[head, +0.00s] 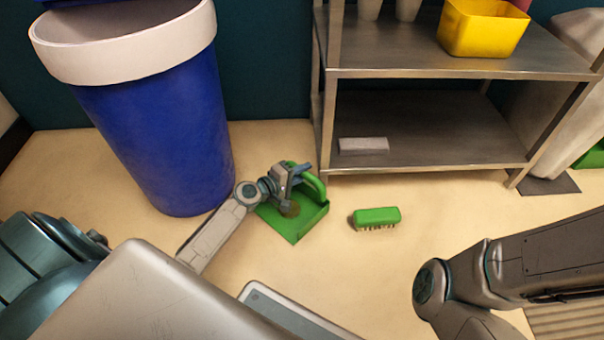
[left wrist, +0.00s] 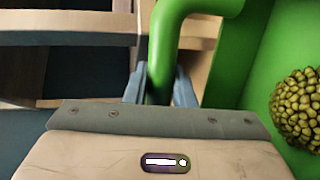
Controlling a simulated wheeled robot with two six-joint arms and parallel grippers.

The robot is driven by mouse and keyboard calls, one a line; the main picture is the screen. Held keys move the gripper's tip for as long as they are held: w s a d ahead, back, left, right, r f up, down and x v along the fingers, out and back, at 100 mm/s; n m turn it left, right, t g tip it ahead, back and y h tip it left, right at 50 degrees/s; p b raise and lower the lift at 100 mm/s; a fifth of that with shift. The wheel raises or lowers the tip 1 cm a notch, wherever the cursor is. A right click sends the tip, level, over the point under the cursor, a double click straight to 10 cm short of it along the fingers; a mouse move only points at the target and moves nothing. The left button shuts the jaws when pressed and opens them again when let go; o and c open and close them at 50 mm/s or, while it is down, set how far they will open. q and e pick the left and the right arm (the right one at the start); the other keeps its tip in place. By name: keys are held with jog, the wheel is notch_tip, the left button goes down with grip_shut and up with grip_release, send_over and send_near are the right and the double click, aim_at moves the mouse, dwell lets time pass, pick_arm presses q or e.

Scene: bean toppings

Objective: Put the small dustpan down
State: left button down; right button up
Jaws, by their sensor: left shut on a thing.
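The small green dustpan (head: 313,213) is at or just above the floor, between the blue bin and the metal shelf; I cannot tell whether it touches the floor. A heap of greenish beans lies in it, clear in the left wrist view (left wrist: 298,108). My left gripper (head: 296,174) is shut on the dustpan's handle, and the green handle (left wrist: 160,50) runs between its fingers in the left wrist view. A green brush (head: 377,216) lies bristles down on the floor to the right of the dustpan. My right gripper is out of view; only my right arm shows at the lower right.
A tall blue bin (head: 160,130) with a white rim stands to the left. A metal shelf (head: 430,158) stands at the back right, with a yellow container (head: 483,28) on top and a pale block (head: 363,145) below. Floor around the brush is clear.

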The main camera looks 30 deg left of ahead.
pick_arm(q)
jog(key=c, duration=1.6)
grip_release()
jog(key=shift+f, duration=0.15)
jog(key=shift+c, duration=0.2)
jog(key=o, duration=0.4)
jog(key=shift+o, duration=0.2)
jog(key=shift+s+a+r, duration=0.1)
jog(key=shift+s+r, duration=0.05)
jog(key=shift+r, duration=0.05)
jog(key=p+v, duration=0.1)
jog(key=v, duration=1)
jog(key=shift+s, duration=0.3)
jog(key=shift+a+r, duration=0.1)
jog(key=shift+r, duration=0.05)
